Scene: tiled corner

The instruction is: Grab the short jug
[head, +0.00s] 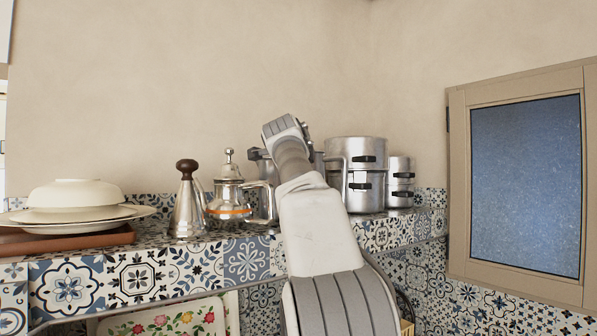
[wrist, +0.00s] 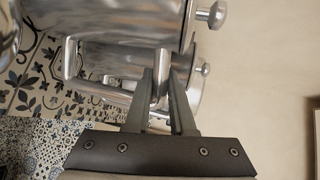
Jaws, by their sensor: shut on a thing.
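In the wrist view, my gripper (wrist: 160,78) has its two dark fingers closed on either side of a shiny metal handle strip (wrist: 160,88). The strip appears to belong to the short jug (wrist: 125,52), a polished silver vessel seen very close and only in part. In the head view, my arm reaches to the tiled shelf and hides my fingers and most of what they hold. A silver vessel part with a handle (head: 262,205) shows just left of my arm. I cannot tell whether the jug still rests on the shelf.
A wooden-knobbed metal flask (head: 188,205) and a silver pot with an amber band (head: 228,198) stand left of my arm. Stacked steel pots (head: 365,190) and smaller canisters (head: 400,185) stand right. Plates (head: 75,213) lie far left. The wall is close behind.

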